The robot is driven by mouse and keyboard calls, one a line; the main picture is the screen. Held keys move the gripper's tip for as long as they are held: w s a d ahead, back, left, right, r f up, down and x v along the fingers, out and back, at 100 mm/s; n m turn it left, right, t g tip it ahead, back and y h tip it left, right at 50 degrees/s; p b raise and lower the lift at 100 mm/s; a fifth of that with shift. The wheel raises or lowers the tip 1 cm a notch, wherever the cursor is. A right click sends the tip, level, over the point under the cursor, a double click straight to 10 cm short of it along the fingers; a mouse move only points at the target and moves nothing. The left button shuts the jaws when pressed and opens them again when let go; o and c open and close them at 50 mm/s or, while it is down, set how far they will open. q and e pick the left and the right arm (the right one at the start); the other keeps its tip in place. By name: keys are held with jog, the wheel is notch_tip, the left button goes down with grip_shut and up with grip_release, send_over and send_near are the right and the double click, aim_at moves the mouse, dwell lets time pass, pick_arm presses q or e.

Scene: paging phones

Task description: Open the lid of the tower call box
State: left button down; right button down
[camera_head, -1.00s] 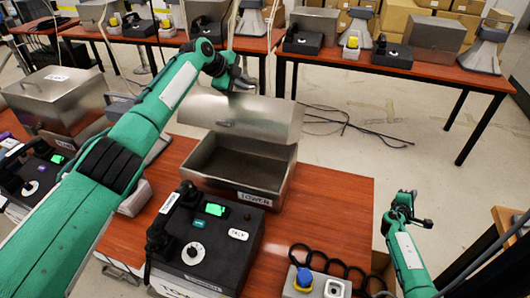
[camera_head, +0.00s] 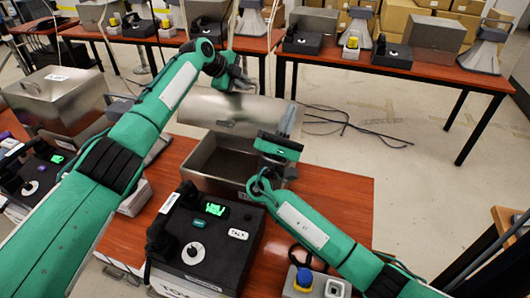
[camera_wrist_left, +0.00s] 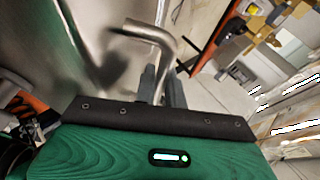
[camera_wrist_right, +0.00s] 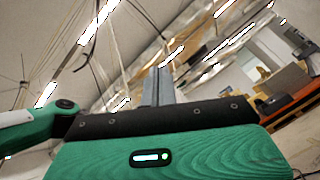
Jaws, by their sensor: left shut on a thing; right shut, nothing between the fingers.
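The tower call box (camera_head: 208,185) is a silver metal box on the red-brown table. Its lid (camera_head: 235,118) stands raised at the back, so the dark inside shows. My left gripper (camera_head: 238,82) is at the lid's upper edge, shut on the bent metal lid handle (camera_wrist_left: 150,38). My right gripper (camera_head: 290,118) is shut and empty, in front of the lid's right part and above the box's right side.
A black phone unit (camera_head: 205,240) stands in front of the box. A grey unit with a blue button (camera_head: 303,280) sits at the table's front. Another silver box (camera_head: 60,95) is at the left. The table's right part is clear.

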jog(key=s+a+f+n+g+y, duration=0.1)
jog(key=s+a+f+n+y, duration=0.2)
jog(key=f, duration=0.3)
jog(key=s+a+f+n+g+y, duration=0.2)
jog(key=s+a+f+n, duration=0.1)
jog(key=f, duration=0.3)
jog(key=s+a+f+n+g+y, duration=0.1)
jog(key=s+a+f+n+y, duration=0.2)
jog(key=f, duration=0.3)
jog(key=shift+a+f+n+y, duration=0.15)
jog(key=shift+a+n+y, duration=0.15)
jog(key=shift+a+n, duration=0.5)
jog(key=r+x, duration=0.2)
jog(key=x, duration=1)
jog(key=shift+d+r+g, duration=0.25)
jog(key=shift+d+g, duration=0.05)
